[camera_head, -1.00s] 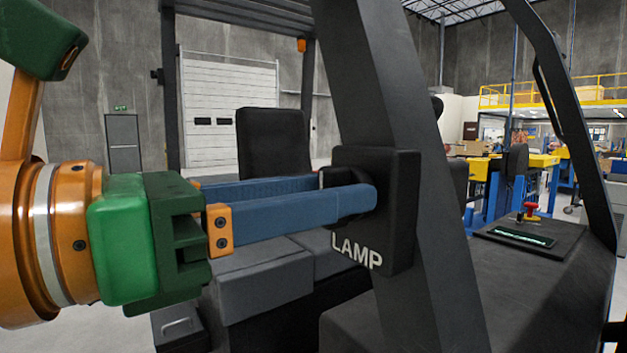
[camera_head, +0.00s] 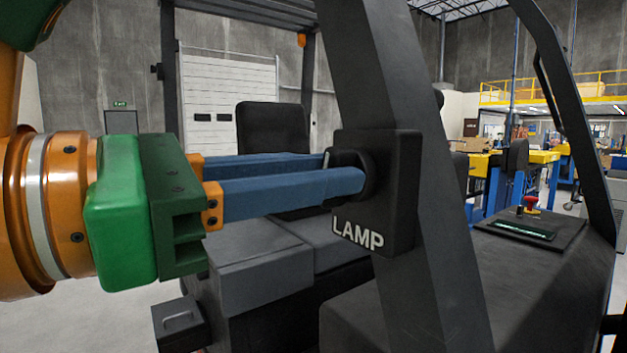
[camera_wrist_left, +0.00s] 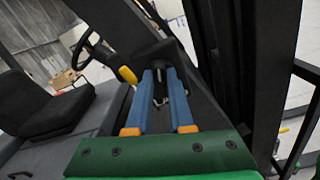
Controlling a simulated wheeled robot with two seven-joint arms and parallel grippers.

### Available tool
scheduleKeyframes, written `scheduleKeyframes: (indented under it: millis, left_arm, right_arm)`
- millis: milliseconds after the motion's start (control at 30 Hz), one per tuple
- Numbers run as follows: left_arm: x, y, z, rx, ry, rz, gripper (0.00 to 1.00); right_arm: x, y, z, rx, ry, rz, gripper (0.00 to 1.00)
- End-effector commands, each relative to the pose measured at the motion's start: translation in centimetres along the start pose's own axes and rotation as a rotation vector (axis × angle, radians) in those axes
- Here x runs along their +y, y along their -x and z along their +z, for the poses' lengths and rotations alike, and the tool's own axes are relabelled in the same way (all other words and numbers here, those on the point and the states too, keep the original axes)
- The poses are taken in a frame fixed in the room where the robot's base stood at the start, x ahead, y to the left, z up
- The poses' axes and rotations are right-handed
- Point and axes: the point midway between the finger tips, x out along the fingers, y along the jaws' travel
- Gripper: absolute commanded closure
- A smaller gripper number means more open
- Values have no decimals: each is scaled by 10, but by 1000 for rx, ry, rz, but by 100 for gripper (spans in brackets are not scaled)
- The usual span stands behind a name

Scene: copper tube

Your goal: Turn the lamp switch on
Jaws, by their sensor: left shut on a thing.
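The black lamp switch box (camera_head: 400,190), marked LAMP in white, is fixed to the dark pillar of a vehicle. My left gripper (camera_head: 346,170), green with long blue fingers, reaches in from the left. Its fingers are shut on the dark switch knob (camera_head: 370,174) on the box's face; the fingertips partly hide it. In the left wrist view, the blue fingertips (camera_wrist_left: 164,76) lie on both sides of the small dark knob (camera_wrist_left: 158,76). The knob's exact angle is hard to tell. My right gripper is not in view.
The vehicle's sloping black pillar (camera_head: 405,110) stands just right of the box. A black seat (camera_head: 272,130) and grey seat cushions (camera_head: 262,278) lie behind and below the fingers. A steering wheel (camera_wrist_left: 88,47) shows in the left wrist view. Free air surrounds the gripper on the left.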

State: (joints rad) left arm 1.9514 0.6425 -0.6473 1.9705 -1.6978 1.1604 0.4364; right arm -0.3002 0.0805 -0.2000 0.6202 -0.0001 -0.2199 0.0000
Motion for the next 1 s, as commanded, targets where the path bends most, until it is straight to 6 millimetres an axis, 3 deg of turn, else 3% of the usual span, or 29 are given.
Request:
scheduleKeyframes:
  millis: [600,1000]
  left_arm:
    - [-2,0,0,-4,-548,2,100]
    - [-3,0,0,-4,-742,3,100]
  right_arm:
    - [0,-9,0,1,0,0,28]
    - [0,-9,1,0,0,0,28]
